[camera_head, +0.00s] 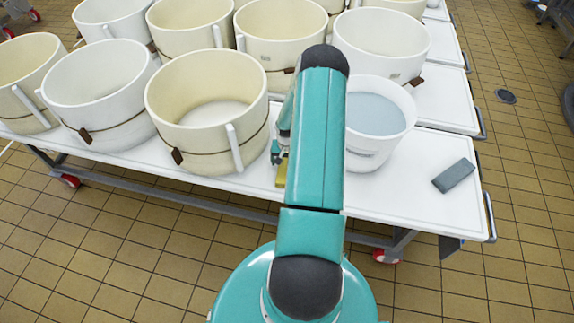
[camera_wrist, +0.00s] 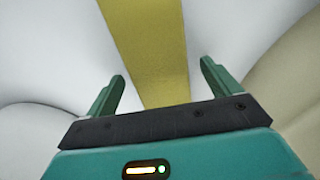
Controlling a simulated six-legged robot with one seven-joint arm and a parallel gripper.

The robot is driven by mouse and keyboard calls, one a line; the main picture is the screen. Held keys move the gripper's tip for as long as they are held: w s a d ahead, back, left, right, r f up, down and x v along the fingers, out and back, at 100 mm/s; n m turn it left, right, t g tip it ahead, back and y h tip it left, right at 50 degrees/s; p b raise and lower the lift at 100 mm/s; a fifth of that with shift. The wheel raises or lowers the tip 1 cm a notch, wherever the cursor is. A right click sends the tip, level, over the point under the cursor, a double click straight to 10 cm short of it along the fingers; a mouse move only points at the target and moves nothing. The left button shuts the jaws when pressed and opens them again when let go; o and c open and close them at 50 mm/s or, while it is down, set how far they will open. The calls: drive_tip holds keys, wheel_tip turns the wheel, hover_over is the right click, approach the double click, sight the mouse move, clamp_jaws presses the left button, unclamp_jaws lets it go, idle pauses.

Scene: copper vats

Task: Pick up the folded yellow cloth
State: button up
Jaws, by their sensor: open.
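The folded yellow cloth (camera_head: 281,172) lies on the white table between a large cream vat and a smaller white bucket, mostly hidden behind my arm in the head view. In the wrist view the yellow cloth (camera_wrist: 146,50) is a long strip running from the top edge down between my fingers. My gripper (camera_wrist: 160,72) is open, with one green finger on each side of the strip and a gap on both sides. In the head view my gripper (camera_head: 276,152) shows partly at the left of my arm, close to the cloth.
The cream vat (camera_head: 207,110) stands left of the cloth and the white bucket (camera_head: 377,120), holding pale liquid, stands right. More vats fill the back of the table (camera_head: 400,195). A grey block (camera_head: 454,175) lies at the right end, with bare tabletop around it.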

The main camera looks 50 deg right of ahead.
drive_tip(key=c, duration=1.2)
drive_tip(key=shift+r, duration=0.1)
